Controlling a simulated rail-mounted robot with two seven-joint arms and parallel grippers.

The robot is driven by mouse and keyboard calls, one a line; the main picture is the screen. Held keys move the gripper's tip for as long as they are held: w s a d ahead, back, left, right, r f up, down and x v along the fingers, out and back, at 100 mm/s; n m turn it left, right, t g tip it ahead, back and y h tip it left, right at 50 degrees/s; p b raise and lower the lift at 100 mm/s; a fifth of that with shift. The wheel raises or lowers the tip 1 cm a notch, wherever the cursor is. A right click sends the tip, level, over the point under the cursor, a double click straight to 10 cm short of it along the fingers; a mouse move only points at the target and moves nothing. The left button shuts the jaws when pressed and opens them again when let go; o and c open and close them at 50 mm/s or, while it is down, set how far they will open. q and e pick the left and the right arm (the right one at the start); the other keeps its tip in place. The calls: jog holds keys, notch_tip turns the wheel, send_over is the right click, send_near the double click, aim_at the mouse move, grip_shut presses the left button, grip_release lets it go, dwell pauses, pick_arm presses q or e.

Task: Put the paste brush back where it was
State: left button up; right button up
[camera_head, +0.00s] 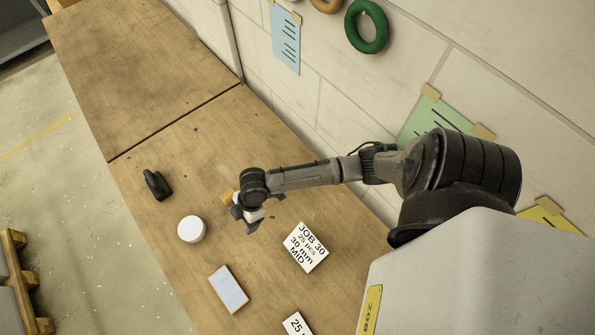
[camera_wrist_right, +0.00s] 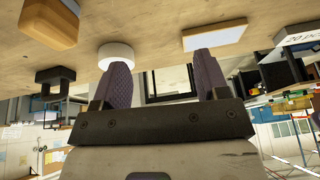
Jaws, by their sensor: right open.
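I cannot make out a paste brush for certain in either view. In the head view, what is probably the same block (camera_head: 228,196) is partly hidden behind my right gripper (camera_head: 252,217). The right gripper is over the table (camera_head: 200,155), close to this block. In the right wrist view, the right gripper's two purple-grey fingers (camera_wrist_right: 164,80) are spread apart with nothing between them. My left gripper is not in view.
A black tool (camera_head: 157,184), a white round piece (camera_head: 192,229) and a pale blue pad (camera_head: 228,289) lie left of and below the right gripper. A "JOB 30" card (camera_head: 305,247) lies to its right. The wall (camera_head: 330,110) borders the table. The table's upper part is clear.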

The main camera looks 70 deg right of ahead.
jog(key=s+a+r+m, duration=0.2)
jog(key=s+a+m, duration=0.15)
jog(key=s, duration=0.45)
jog(key=s+d+r+m+t+h, duration=0.1)
jog(key=s+d+r+m+h, duration=0.2)
jog(key=s, duration=0.6)
notch_tip(320, 180, up, 4)
jog(key=shift+d+f+m+h, duration=0.2)
jog(key=shift+m+h, duration=0.2)
jog(key=shift+m, duration=0.85)
jog(key=shift+s+a, duration=0.1)
